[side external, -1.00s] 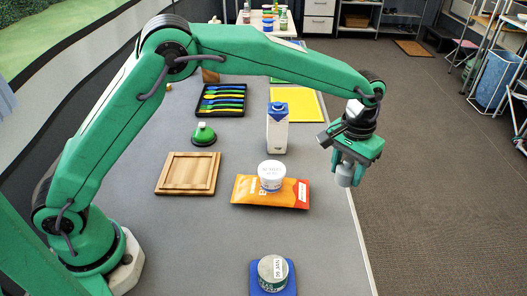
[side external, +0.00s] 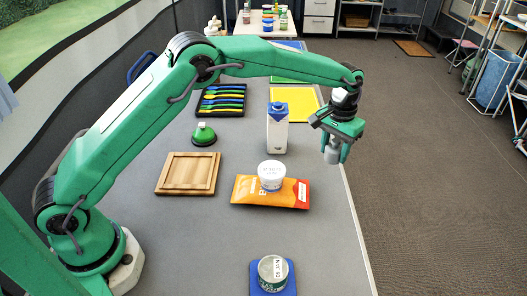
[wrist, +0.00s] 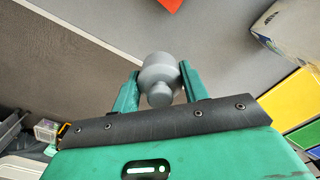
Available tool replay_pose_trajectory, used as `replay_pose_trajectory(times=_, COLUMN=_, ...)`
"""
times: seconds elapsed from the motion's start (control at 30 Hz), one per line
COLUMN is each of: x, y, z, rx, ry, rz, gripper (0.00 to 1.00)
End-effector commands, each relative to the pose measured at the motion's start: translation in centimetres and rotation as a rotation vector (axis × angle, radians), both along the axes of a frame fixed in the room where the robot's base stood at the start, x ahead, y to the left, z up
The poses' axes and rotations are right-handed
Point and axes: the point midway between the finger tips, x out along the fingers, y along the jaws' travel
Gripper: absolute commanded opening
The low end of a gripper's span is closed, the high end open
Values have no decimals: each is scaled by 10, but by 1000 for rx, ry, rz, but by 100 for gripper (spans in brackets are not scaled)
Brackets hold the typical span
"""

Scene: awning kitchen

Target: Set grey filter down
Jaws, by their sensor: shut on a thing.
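The grey filter (side external: 332,152) is a small stepped grey cylinder. My gripper (side external: 338,146) is shut on it and holds it in the air near the table's right edge. In the wrist view the filter (wrist: 159,76) sits between the two green fingers of my gripper (wrist: 158,88). In the side view it hangs below the fingers, to the right of the white carton. Its distance above the table is hard to tell.
The grey table (side external: 215,245) holds a carton (side external: 277,133), an orange packet (side external: 245,190) with a white tub (side external: 271,176) on it, a wooden board (side external: 188,173), a green-topped object (side external: 203,135), a cutlery tray (side external: 220,113), a yellow mat (side external: 305,103), and a tin (side external: 272,272) on a blue mat. Left-front table is clear.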

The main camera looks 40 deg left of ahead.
Motion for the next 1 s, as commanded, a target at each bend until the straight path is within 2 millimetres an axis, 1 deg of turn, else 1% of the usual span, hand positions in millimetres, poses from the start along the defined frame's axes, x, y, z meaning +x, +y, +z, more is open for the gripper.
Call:
replay_pose_trajectory(times=0.03, x=6, y=7, z=-6, rx=0, ry=1, rz=4, gripper=20)
replay_pose_trajectory(times=0.2, x=25, y=27, z=-22, rx=0, ry=1, rz=3, gripper=20)
replay_pose_trajectory(times=0.4, x=41, y=44, z=-36, rx=0, ry=0, rz=1, gripper=20)
replay_pose_trajectory(times=0.53, x=45, y=48, z=-39, rx=0, ry=0, rz=1, gripper=20)
replay_pose_trajectory(times=0.77, x=45, y=49, z=-41, rx=0, ry=0, rz=0, gripper=20)
replay_pose_trajectory(times=0.87, x=45, y=49, z=-48, rx=0, ry=2, rz=0, gripper=20)
replay_pose_trajectory(times=1.0, x=44, y=49, z=-65, rx=1, ry=3, rz=0, gripper=20)
